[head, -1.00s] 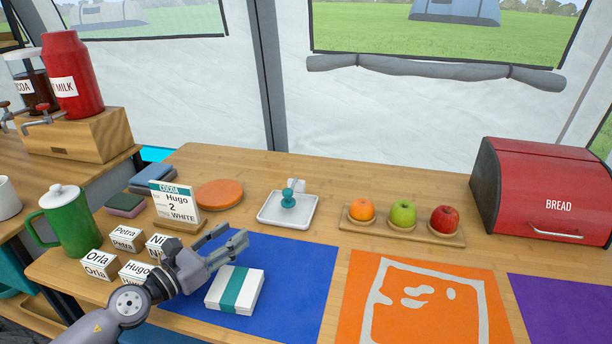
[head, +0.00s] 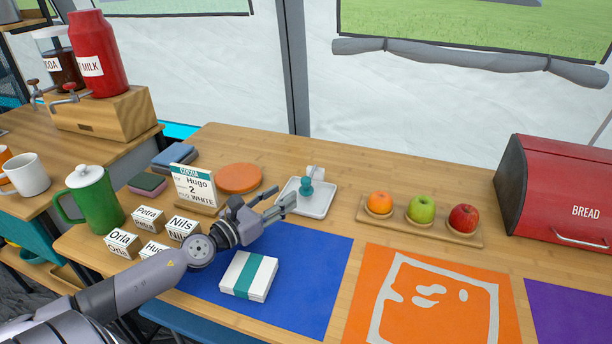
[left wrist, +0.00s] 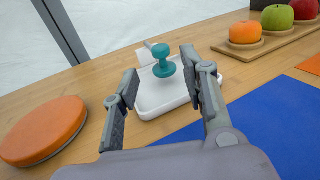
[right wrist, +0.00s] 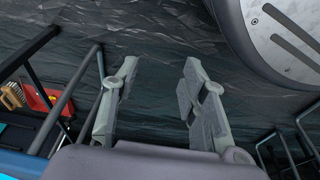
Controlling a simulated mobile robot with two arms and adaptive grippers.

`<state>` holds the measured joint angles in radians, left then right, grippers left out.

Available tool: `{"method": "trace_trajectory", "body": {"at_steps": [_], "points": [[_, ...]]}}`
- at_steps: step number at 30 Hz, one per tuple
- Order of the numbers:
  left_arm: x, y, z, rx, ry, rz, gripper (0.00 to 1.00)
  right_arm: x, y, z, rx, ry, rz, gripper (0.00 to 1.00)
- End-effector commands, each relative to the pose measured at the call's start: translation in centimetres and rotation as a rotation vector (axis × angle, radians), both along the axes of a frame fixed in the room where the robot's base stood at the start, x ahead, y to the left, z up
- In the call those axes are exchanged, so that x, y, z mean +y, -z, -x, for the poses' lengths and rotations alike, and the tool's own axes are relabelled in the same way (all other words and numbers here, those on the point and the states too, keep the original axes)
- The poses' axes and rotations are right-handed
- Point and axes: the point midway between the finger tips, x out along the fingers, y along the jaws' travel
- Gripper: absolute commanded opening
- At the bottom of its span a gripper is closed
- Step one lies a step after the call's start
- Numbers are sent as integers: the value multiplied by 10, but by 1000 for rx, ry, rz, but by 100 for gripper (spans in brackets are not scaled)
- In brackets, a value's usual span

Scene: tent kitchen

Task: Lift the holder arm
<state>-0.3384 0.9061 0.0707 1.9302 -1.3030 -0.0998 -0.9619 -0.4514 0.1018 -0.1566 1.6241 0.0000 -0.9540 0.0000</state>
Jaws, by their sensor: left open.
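A white tray (head: 322,207) stands on the wooden table behind the blue mat. A teal knob-shaped piece (head: 306,186) is on it, with a small white block (head: 316,172) just behind. I cannot tell which part is the holder arm. My left gripper (head: 284,196) is open and empty, just in front of and left of the tray. In the left wrist view the teal piece (left wrist: 163,68) shows between and beyond the fingers, apart from them. My right gripper (right wrist: 160,68) is open and empty over dark ground, away from the table.
A white packet with a teal band (head: 262,276) lies on the blue mat (head: 318,270). Name blocks and a green jug (head: 97,204) are at left.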

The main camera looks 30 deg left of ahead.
Motion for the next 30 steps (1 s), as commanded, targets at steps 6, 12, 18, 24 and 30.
{"method": "trace_trajectory", "body": {"at_steps": [6, 12, 18, 24, 30], "points": [[-3, -4, -29, -3, -1, -2, 40, -2, 22, 14, 16, -3, 2, 40], [-8, -3, -54, -3, -2, -1, 40, -3, 39, 26, 28, -5, 2, 40], [-12, -2, -79, -2, -1, -2, 40, -5, 50, 35, 33, -7, 4, 40], [-14, -1, -94, -1, -1, -2, 40, -6, 55, 40, 37, -8, 4, 40], [-15, 0, -97, 1, 0, -3, 40, -6, 56, 41, 37, -8, 5, 40]]}}
